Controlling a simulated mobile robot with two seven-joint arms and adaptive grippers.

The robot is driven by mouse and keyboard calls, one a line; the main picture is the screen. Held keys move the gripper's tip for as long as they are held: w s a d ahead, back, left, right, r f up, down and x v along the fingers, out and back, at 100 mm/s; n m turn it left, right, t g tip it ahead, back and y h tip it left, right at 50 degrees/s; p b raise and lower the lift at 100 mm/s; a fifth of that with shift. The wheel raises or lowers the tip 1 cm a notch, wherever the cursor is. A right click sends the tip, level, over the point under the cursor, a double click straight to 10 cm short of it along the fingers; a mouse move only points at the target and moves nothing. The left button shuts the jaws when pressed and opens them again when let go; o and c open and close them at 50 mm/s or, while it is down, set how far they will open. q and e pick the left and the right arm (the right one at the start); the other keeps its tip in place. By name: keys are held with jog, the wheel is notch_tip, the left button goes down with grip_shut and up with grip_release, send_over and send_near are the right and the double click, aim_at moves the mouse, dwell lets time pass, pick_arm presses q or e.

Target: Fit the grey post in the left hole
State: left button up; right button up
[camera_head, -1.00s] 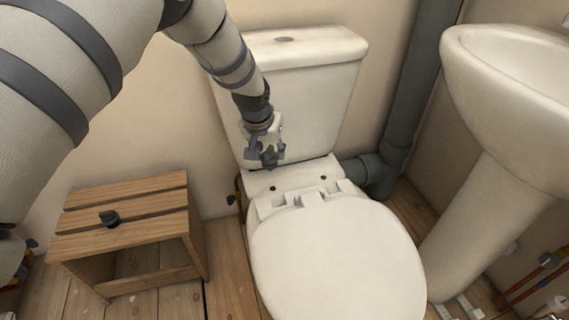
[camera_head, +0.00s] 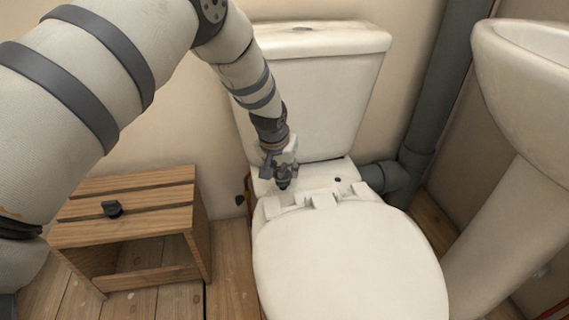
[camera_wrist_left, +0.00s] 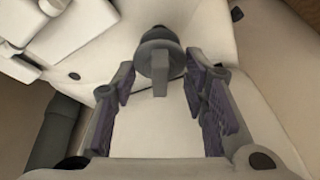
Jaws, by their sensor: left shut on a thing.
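My left gripper (camera_head: 281,170) is shut on the grey post (camera_wrist_left: 158,62), just above the left rear of the toilet's ceramic ledge. In the left wrist view the post sits between the fingertips, with its round flange and narrow stem showing. In the head view the post (camera_head: 284,185) is a small dark shape below the fingers. The right hole (camera_head: 338,180) is open and empty; it also shows in the left wrist view (camera_wrist_left: 73,76). The left hole is hidden by the gripper and post. I cannot tell whether the post touches the ledge. My right gripper is not in view.
The white toilet seat and lid (camera_head: 345,255) lies in front of the ledge, with the cistern (camera_head: 325,95) behind. A wooden stool (camera_head: 130,225) at left carries a dark fitting (camera_head: 112,208). A grey pipe (camera_head: 430,110) and a basin (camera_head: 525,75) stand at right.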

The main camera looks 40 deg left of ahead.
pick_arm(q)
notch_tip(320, 180, down, 2)
jog(key=shift+f, duration=0.15)
dwell(0.6)
jog(key=o, duration=1.3)
jog(key=shift+c, duration=0.2)
jog(key=v, duration=0.7)
jog(key=shift+s+r, duration=0.15)
jog(key=shift+r, duration=0.15)
jog(key=shift+f, duration=0.1)
